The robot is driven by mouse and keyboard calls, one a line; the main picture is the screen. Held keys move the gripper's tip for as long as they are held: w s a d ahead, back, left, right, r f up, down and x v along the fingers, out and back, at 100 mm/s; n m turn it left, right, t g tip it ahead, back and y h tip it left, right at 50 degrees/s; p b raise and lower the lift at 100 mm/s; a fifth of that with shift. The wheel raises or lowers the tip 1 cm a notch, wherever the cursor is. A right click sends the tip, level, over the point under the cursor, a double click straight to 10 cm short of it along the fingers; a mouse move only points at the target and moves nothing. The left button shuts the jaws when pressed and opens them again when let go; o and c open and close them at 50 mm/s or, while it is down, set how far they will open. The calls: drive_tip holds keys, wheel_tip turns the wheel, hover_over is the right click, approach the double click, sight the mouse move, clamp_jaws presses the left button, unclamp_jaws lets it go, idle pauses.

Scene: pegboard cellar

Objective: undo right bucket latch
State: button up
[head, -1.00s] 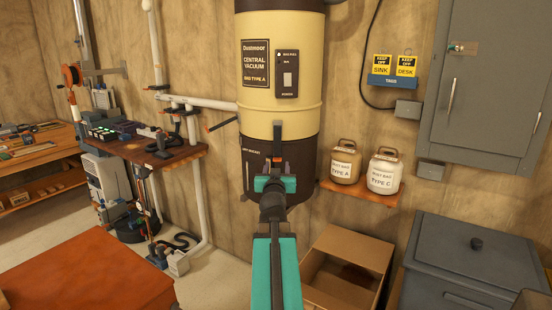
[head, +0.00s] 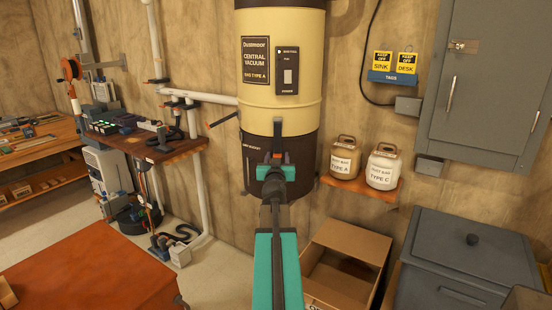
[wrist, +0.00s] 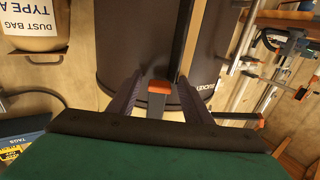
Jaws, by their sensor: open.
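The dark dirt bucket (head: 308,160) forms the lower part of the cream central vacuum (head: 280,60) on the wall. It also shows in the wrist view (wrist: 130,45). My gripper (head: 272,160) is in front of the bucket's upper part. In the wrist view, its open fingers (wrist: 158,103) stand either side of a dark latch lever with an orange tip (wrist: 158,87). I cannot tell whether they touch it. My gripper hides most of this latch in the head view. Another orange-tipped lever (head: 223,120) sticks out at the vacuum's left side.
A small shelf (head: 362,187) right of the bucket holds two dust bag jars. An open cardboard box (head: 345,250) and a grey chest (head: 460,260) stand below. A workbench (head: 165,150) with tools and pipes is at left. A reddish tabletop (head: 90,265) is at front left.

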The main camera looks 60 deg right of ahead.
drive_tip(key=shift+w+d, duration=0.15)
drive_tip(key=shift+d, duration=0.15)
drive_tip(key=shift+c, duration=0.4)
